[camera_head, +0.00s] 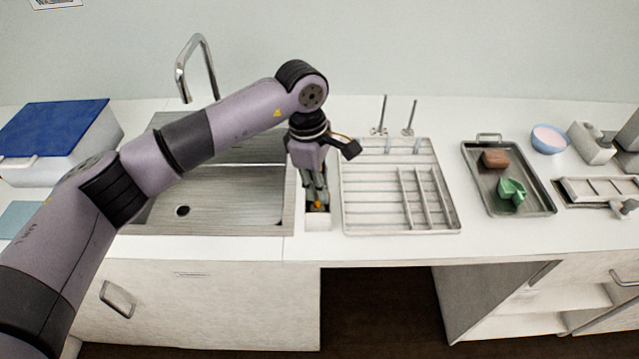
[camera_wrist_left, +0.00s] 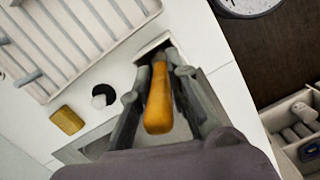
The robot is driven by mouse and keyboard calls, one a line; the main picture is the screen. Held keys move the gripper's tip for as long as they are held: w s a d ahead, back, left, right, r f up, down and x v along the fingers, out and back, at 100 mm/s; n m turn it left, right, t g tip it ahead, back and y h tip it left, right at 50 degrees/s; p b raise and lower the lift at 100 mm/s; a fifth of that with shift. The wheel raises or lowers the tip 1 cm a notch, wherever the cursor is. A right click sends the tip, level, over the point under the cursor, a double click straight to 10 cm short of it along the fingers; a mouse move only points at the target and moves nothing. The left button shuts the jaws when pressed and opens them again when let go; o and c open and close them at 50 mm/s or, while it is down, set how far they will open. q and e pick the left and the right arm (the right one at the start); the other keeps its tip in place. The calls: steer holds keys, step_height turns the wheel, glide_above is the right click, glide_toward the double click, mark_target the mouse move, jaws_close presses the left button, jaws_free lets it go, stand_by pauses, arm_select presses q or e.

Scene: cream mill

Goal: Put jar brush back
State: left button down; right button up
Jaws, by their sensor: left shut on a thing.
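My left gripper (camera_head: 316,190) points down over the counter between the sink and the white rack. Its fingers are shut on the orange handle of the jar brush (camera_wrist_left: 158,100); a bit of orange also shows at the fingertips in the head view (camera_head: 318,205). A small white holder (camera_head: 318,222) stands on the counter right below the fingertips. In the left wrist view, the holder's rim (camera_wrist_left: 152,46) shows just beyond the handle. The brush's head is hidden, so I cannot tell how far it is inside the holder. My right gripper is not in view.
The sink (camera_head: 215,215) lies left of the holder, and the white rack (camera_head: 350,205) stands close on its right. A yellow sponge (camera_wrist_left: 66,120) lies nearby. A grey tray (camera_head: 541,205) with a brown block (camera_head: 495,158) and green piece (camera_head: 512,192) is farther right.

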arm_select(q)
steer(key=c, duration=1.5)
jaws_free()
steer(key=shift+c, duration=0.2)
steer(key=shift+r, duration=0.2)
step_height(320, 180, up, 12)
steer(key=a+b, duration=0.1)
steer(key=b, duration=0.2)
steer(key=shift+w+a+f, duration=0.15)
steer(key=shift+w+a, duration=0.05)
steer(key=shift+a, duration=0.05)
